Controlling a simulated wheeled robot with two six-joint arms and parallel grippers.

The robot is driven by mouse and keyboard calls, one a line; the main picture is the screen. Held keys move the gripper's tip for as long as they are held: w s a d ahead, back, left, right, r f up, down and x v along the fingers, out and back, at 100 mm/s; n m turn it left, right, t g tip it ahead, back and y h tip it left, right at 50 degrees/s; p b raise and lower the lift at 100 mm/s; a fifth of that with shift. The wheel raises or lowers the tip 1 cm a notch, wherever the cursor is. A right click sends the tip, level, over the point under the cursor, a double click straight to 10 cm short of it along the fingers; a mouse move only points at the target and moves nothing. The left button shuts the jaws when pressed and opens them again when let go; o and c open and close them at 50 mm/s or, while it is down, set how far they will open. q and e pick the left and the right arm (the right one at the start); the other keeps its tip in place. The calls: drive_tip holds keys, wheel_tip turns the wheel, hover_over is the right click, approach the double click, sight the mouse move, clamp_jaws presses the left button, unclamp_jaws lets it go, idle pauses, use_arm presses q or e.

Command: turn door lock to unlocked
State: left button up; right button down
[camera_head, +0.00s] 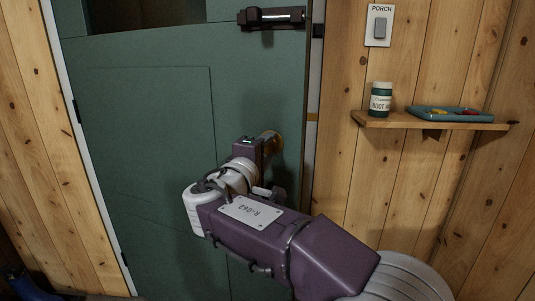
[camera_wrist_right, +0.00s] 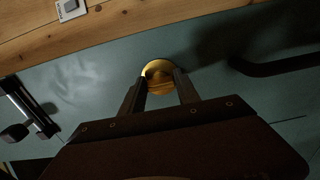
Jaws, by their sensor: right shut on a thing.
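The green door (camera_head: 150,130) stands upright and looks closed in its frame. A round brass door lock (camera_head: 271,139) sits near the door's right edge, partly hidden behind my gripper; its brass face also shows in the right wrist view (camera_wrist_right: 158,72). My right gripper (camera_head: 265,146) is at the lock, with its two dark fingers (camera_wrist_right: 160,88) on either side of the lock's brass turn piece, shut on it. The lock's exact turn angle is hard to tell. My left gripper is not in view.
A dark slide bolt (camera_head: 272,18) is mounted high on the door. A dark door handle (camera_wrist_right: 275,66) is near the lock. On the right wall are a porch switch (camera_head: 379,27) and a shelf (camera_head: 425,122) with a jar (camera_head: 381,100) and a blue tray (camera_head: 420,112).

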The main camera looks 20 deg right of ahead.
idle(0.3)
drive_tip(key=c, duration=0.9)
unclamp_jaws()
drive_tip(key=p+v, duration=0.1)
drive_tip(key=v, duration=0.8)
